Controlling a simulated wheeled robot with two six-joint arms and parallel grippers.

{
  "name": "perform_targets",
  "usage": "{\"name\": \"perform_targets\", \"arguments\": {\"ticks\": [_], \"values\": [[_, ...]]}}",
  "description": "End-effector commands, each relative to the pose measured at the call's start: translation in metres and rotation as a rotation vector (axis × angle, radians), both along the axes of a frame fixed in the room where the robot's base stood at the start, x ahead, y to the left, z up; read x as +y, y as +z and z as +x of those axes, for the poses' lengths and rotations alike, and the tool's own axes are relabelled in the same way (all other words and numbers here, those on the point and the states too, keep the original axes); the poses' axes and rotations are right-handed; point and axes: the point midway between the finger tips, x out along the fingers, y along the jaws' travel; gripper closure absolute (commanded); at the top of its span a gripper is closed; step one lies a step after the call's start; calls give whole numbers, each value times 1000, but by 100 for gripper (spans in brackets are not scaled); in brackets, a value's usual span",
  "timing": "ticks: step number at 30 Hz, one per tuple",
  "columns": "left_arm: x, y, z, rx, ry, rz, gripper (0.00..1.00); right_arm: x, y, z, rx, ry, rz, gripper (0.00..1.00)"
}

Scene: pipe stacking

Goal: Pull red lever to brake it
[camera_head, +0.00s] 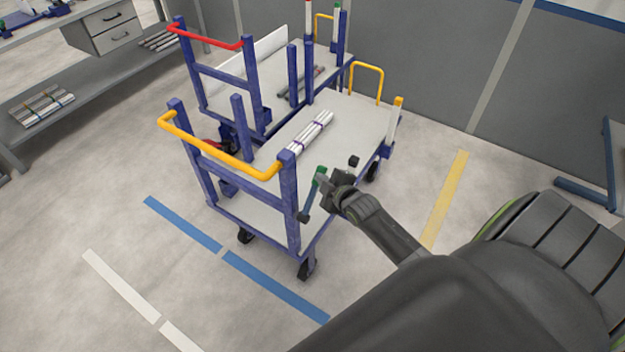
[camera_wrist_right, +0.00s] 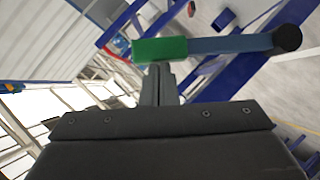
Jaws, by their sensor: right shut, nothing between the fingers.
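A lever with a green handle (camera_head: 320,174) and a blue bar (camera_head: 311,198) is on the near side of the front cart. In the right wrist view its green handle (camera_wrist_right: 160,50) and blue bar (camera_wrist_right: 235,43) cross above my fingers. My right gripper (camera_head: 327,182) is shut and empty, right beside the green handle; the wrist view shows its closed fingertips (camera_wrist_right: 159,72) just under the handle. I cannot tell whether they touch. A small red part (camera_head: 212,143) shows low between the carts; I cannot tell whether it is a lever. My left gripper is not in view.
The front cart has a yellow push bar (camera_head: 225,158) and carries silver pipes (camera_head: 311,133). A second cart with a red push bar (camera_head: 205,40) stands close behind it. A grey shelf (camera_head: 90,85) is at the left. The floor in front is clear.

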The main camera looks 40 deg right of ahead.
Motion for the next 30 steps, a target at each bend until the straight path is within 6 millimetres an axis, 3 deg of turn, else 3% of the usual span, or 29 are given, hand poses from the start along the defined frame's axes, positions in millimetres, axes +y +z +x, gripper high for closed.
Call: {"name": "perform_targets", "arguments": {"ticks": [8,21,30], "values": [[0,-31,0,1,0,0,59,-20,-19,8,62,1,145,100],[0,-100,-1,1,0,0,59,-44,-50,18,177,0,427,100],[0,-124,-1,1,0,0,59,-49,-62,20,198,0,478,100]]}}
